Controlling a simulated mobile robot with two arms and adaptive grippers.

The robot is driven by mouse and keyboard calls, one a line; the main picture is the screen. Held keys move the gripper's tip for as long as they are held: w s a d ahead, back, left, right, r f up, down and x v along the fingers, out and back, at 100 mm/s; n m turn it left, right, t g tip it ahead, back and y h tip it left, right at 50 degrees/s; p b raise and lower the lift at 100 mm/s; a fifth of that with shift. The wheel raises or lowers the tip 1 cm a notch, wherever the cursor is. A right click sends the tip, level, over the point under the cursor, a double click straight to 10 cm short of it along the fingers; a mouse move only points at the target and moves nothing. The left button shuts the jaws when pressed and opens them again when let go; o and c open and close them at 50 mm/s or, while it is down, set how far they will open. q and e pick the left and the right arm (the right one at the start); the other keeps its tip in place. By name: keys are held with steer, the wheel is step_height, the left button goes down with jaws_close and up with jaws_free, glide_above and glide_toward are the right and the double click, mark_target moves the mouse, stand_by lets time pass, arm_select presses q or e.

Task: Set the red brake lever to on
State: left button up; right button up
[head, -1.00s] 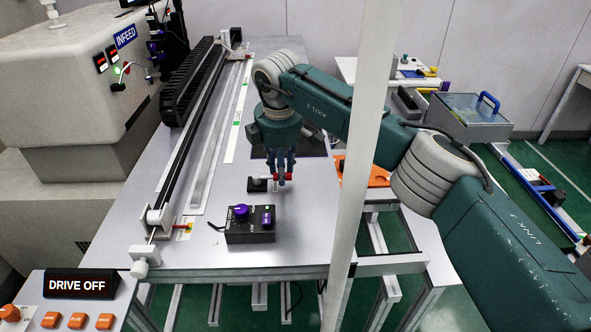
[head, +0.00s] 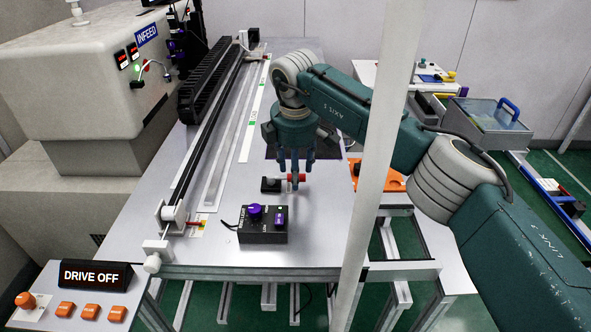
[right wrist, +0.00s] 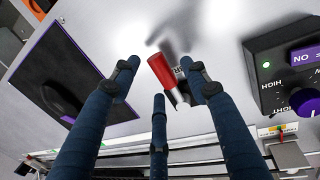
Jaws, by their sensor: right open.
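My right gripper (head: 296,168) is open above the table, its fingers spread around a red cylindrical piece (head: 299,178). In the right wrist view this red piece (right wrist: 161,70) lies tilted between or just beyond the open fingertips (right wrist: 158,82); I cannot tell whether they touch it. It joins a black block (head: 271,184) on the table. A small red lever (head: 193,223) sticks out at the near end of the long rail, beside a yellow-and-white label. I cannot tell for sure which red part is the brake lever. My left gripper is not in view.
A black control box (head: 263,236) with a purple knob stands in front of the gripper. A white post (head: 382,150) rises in the foreground. The long rail (head: 205,135) runs along the left. A DRIVE OFF panel (head: 95,275) is at the front left.

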step_height(320, 180, up, 12)
steer(key=s, duration=0.2)
steer(key=shift+s+f, duration=0.15)
steer(key=shift+f, duration=0.1)
steer(key=shift+a+f, duration=0.1)
steer(key=shift+a, duration=0.05)
